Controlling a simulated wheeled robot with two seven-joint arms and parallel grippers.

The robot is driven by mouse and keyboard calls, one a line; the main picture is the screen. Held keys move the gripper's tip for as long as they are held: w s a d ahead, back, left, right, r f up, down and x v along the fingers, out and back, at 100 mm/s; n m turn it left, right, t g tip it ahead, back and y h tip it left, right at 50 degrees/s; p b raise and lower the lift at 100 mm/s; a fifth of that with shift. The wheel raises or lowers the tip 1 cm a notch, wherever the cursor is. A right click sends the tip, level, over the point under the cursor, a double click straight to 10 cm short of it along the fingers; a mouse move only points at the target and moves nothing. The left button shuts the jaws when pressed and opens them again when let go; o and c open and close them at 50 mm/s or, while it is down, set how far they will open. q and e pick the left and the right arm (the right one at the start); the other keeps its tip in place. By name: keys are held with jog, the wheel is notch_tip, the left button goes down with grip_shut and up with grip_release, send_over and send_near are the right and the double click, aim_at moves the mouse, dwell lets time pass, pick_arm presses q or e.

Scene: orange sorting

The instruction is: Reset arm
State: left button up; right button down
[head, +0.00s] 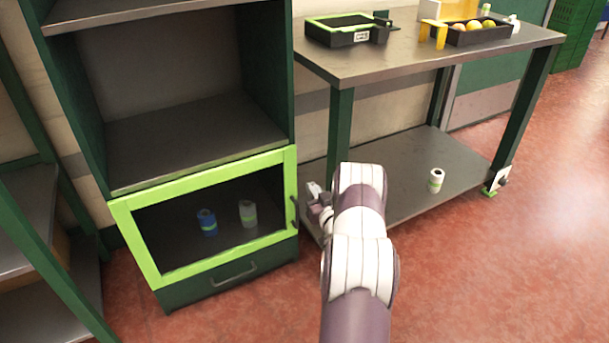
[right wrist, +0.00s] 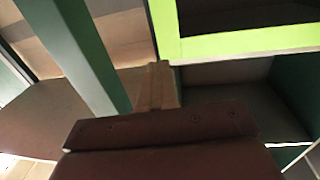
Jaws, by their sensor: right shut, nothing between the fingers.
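My right arm reaches forward from the bottom of the head view. My right gripper (head: 317,206) is just right of the cabinet's lime-green framed door (head: 120,215), near the door's right edge and handle. It is shut and empty, and partly hidden behind my own wrist. In the right wrist view the shut fingers (right wrist: 158,84) are dim, with the lime-green frame (right wrist: 240,42) close above them. I cannot tell whether they touch it. My left gripper is not in view.
A blue can (head: 207,222) and a white can (head: 248,213) stand behind the door window. Another can (head: 436,180) stands on the table's lower shelf (head: 400,205). The table (head: 400,58) bears a black-and-green tray (head: 340,38) and a fruit box (head: 470,38). Red floor is open at right.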

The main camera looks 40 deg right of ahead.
jog(key=shift+v, duration=1)
jog(key=s+a+f+m+g+y, duration=0.2)
jog(key=s+a+f+g, duration=0.1)
jog(key=s+f+g, duration=0.55)
jog(key=s+a+r+n+g+y, duration=0.1)
jog(key=s+a+r+g, duration=0.25)
jog(key=a, duration=0.65)
jog(key=s+a+r+n+g+y, duration=0.2)
jog(key=s+a+r, duration=0.25)
jog(key=a, duration=0.55)
jog(key=s+a+r+n+g+y, duration=0.1)
jog(key=s+a+r+g, duration=0.3)
jog(key=a, duration=0.6)
jog(key=w+a+r+n+t+p, duration=0.1)
jog(key=a+r+p, duration=0.3)
jog(key=r+p, duration=3.4)
notch_tip(320, 180, up, 3)
jog(key=shift+w+r+n+t, duration=0.1)
jog(key=shift+w+n+t, duration=0.15)
jog(key=shift+n+t, duration=0.5)
